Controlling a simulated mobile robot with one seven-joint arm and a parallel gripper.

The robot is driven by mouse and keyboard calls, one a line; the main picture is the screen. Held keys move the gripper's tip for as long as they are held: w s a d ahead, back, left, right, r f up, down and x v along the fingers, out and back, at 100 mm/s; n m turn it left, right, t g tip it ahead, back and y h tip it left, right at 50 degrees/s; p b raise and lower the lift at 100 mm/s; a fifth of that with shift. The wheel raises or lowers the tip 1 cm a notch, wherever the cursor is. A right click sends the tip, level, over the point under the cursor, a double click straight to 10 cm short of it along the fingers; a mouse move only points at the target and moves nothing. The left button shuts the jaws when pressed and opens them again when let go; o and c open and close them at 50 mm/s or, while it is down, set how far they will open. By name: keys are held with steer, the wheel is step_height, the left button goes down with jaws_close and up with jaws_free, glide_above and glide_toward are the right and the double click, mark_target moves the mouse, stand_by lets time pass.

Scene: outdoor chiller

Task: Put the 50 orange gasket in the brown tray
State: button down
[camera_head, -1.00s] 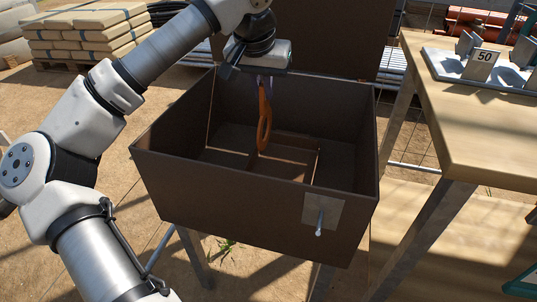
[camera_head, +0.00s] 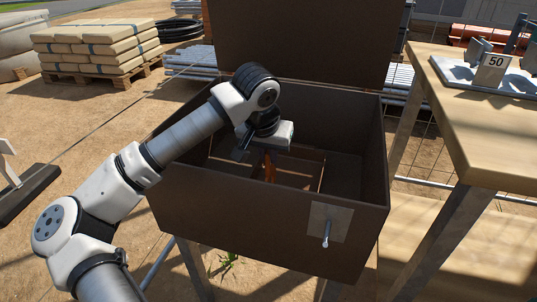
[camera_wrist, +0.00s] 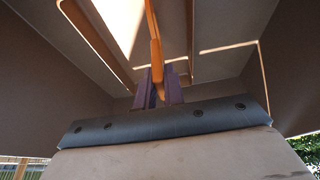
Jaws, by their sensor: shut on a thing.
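My gripper (camera_head: 267,151) is shut on the orange gasket (camera_head: 270,172), which hangs on edge below the fingers inside the open brown box. In the wrist view the purple fingers (camera_wrist: 160,88) pinch the orange gasket (camera_wrist: 155,45). A brown tray (camera_head: 301,172) with low walls lies on the box floor, and the gasket is over or within its left part. I cannot tell whether the gasket touches the tray floor. My wrist hides part of the tray's back and left side.
The brown box (camera_head: 240,217) has tall walls close around my wrist, a raised lid (camera_head: 300,40) behind and a latch plate (camera_head: 328,222) in front. A wooden table (camera_head: 490,120) at right bears a grey rack with a "50" label (camera_head: 495,62).

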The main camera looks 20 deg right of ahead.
steer(key=shift+f, duration=0.2)
steer(key=c, duration=1.5)
jaws_free()
steer(key=shift+r, duration=0.1)
steer(key=shift+r, duration=0.1)
